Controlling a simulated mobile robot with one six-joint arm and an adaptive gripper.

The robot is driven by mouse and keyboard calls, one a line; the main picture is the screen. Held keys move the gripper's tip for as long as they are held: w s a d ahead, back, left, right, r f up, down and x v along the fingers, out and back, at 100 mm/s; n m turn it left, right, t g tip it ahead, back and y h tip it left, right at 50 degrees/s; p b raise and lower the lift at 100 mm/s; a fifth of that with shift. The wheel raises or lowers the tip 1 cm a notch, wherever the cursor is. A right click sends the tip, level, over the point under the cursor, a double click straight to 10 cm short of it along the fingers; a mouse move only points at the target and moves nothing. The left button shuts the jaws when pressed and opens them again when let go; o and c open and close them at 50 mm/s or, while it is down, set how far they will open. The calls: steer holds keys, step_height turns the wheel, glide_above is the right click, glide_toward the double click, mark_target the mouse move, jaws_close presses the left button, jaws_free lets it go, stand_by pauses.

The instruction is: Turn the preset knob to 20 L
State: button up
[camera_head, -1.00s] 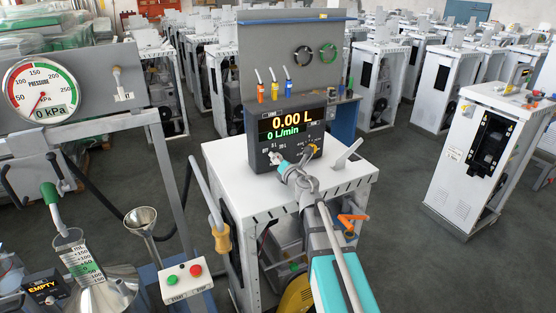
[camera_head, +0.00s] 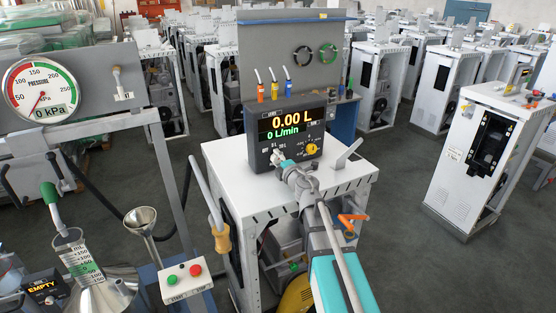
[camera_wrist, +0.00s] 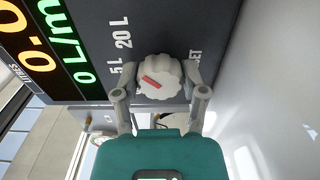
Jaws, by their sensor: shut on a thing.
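The white preset knob (camera_wrist: 166,70) is on the dark panel in the wrist view. Its red mark lies on the left part of its face, pointing left, toward the side of the 5 L label (camera_wrist: 115,67). The 20 L label (camera_wrist: 123,33) is higher up, beyond the knob's upper left. My gripper (camera_wrist: 160,80) is shut on the knob, one finger on each side.
The display reads 0.00 L and 0 L/min. A yellow knob (camera_head: 312,148) is on the panel to the right of my gripper. A grey lever (camera_head: 347,155) stands on the white cabinet top (camera_head: 225,160) further right. A pressure gauge (camera_head: 41,88) is at the left.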

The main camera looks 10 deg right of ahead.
steer(key=shift+m, duration=0.3)
steer(key=o, duration=1.1)
steer(key=shift+o, duration=0.2)
steer(key=shift+v, duration=3.7)
steer(key=shift+d, duration=0.15)
